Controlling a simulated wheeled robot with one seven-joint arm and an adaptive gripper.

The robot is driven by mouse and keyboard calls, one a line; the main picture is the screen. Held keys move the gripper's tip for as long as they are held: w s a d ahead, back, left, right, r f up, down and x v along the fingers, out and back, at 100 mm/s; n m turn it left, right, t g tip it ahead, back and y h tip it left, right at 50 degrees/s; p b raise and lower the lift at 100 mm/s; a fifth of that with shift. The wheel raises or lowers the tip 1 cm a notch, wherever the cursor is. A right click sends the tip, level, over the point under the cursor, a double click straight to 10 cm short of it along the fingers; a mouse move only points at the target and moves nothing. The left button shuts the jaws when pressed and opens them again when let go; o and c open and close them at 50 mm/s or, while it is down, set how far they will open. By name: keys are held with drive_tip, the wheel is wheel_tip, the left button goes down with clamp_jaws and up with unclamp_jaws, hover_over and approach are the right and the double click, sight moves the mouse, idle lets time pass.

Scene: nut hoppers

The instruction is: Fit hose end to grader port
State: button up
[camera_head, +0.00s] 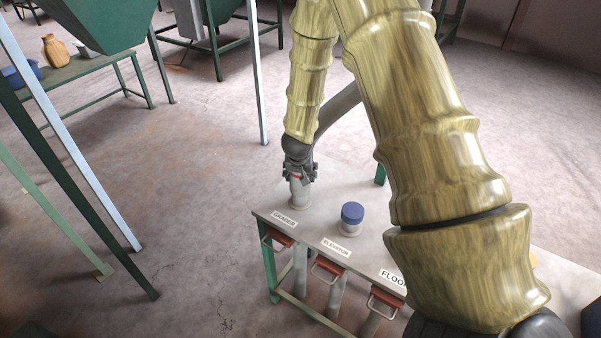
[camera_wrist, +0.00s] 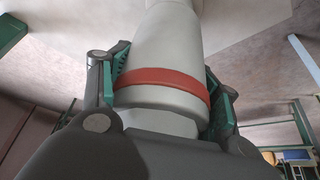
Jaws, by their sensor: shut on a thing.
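The hose end (camera_wrist: 160,60) is a pale grey cuff with a red band, filling the middle of the wrist view. My gripper (camera_head: 299,174) is shut on it, with green-lined fingers on both sides of the cuff. In the head view the grader port (camera_head: 299,197) is a pale upright stub behind the GRADER label (camera_head: 284,218) at the bench's left end. The hose end is upright directly over this port. They look in line and meeting, but I cannot tell how far it is seated. The grey hose (camera_head: 340,108) runs up right behind my arm.
The pale bench (camera_head: 318,222) has a blue-capped port (camera_head: 352,213) behind the ELEVATOR label. Red handles (camera_head: 328,268) hang along its front. My arm hides the bench's right part. Green hopper legs (camera_head: 75,175) stand left, with open floor between.

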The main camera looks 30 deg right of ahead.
drive_tip(key=o, duration=1.5)
drive_tip(key=shift+o, duration=0.2)
drive_tip(key=v, duration=1.2)
drive_tip(key=s+a+f+n+g+y+b, duration=0.1)
drive_tip(key=s+a+f+n, duration=0.1)
drive_tip(key=s+a+f, duration=0.4)
drive_tip(key=s+a+f+n+g+y+b, duration=0.1)
drive_tip(key=s+a+f, duration=0.5)
drive_tip(key=s+f, duration=1)
drive_tip(key=s+a+f+n+g+y+b, duration=0.1)
drive_tip(key=s+a+f+n, duration=0.3)
drive_tip(key=s+f, duration=0.7)
drive_tip(key=s+a+g+b, duration=0.1)
drive_tip(key=s+a, duration=0.1)
drive_tip(key=s, duration=0.1)
drive_tip(key=shift+f, duration=0.15)
